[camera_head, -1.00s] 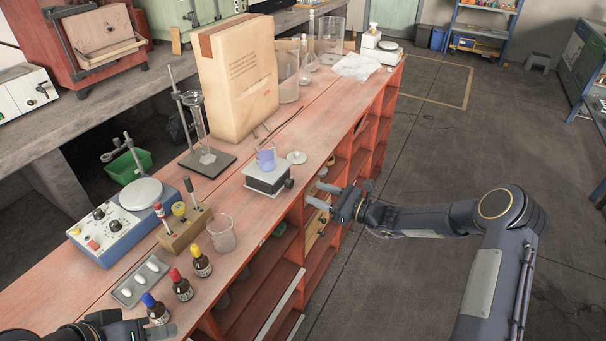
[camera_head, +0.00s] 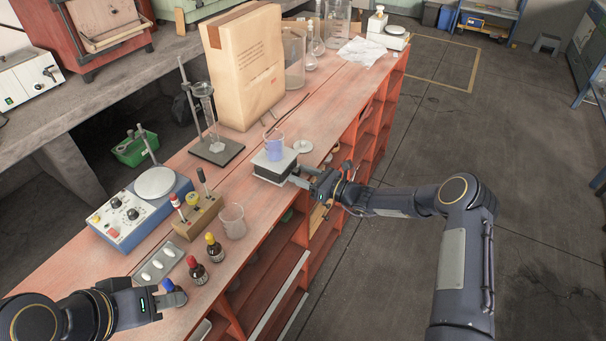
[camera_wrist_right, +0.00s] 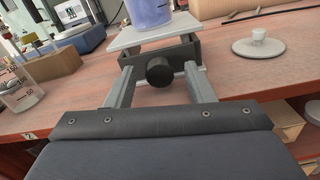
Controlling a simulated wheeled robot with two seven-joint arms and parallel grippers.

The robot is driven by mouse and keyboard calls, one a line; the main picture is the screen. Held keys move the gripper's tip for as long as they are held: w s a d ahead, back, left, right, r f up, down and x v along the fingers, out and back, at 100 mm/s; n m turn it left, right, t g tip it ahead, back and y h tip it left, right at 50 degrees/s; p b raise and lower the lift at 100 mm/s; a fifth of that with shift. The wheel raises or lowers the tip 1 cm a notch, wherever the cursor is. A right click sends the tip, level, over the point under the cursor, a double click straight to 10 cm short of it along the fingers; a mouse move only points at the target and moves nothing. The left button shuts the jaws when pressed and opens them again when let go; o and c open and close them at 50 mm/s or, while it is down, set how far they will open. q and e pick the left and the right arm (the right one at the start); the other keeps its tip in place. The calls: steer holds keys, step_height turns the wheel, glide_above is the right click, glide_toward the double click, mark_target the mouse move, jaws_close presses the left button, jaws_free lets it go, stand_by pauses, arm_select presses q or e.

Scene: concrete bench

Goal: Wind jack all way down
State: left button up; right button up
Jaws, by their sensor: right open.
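The lab jack has a pale top plate (camera_head: 262,166) and dark body, and stands near the bench's right edge. In the right wrist view its top plate (camera_wrist_right: 128,39) sits above a dark frame. A beaker of blue liquid (camera_head: 275,149) stands on the plate. The jack's round black knob (camera_wrist_right: 159,72) faces my right gripper (camera_head: 301,177). That gripper (camera_wrist_right: 160,84) is open, with one finger on each side of the knob and a visible gap on both sides. My left gripper (camera_head: 172,302) is low at the left by the blue-capped bottle (camera_head: 169,287); its opening is unclear.
A small white lidded dish (camera_head: 303,146) lies right of the jack. An empty beaker (camera_head: 232,221), red-capped bottle (camera_head: 196,270) and yellow-topped bottle (camera_head: 214,247) stand left of it. A tall paper bag (camera_head: 243,75) is behind.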

steer(key=c, duration=1)
steer(key=shift+f+b, duration=0.15)
steer(key=shift+b, duration=0.2)
steer(key=n+b, duration=0.2)
steer(key=b, duration=0.2)
steer(key=n+b, duration=0.2)
steer(key=b, duration=0.2)
steer(key=shift+f+n, duration=0.2)
steer(key=shift+n, duration=0.2)
steer(key=shift+r+n+b, duration=0.1)
steer(key=shift+n+b, duration=0.2)
steer(key=shift+r, duration=0.2)
steer(key=o, duration=1)
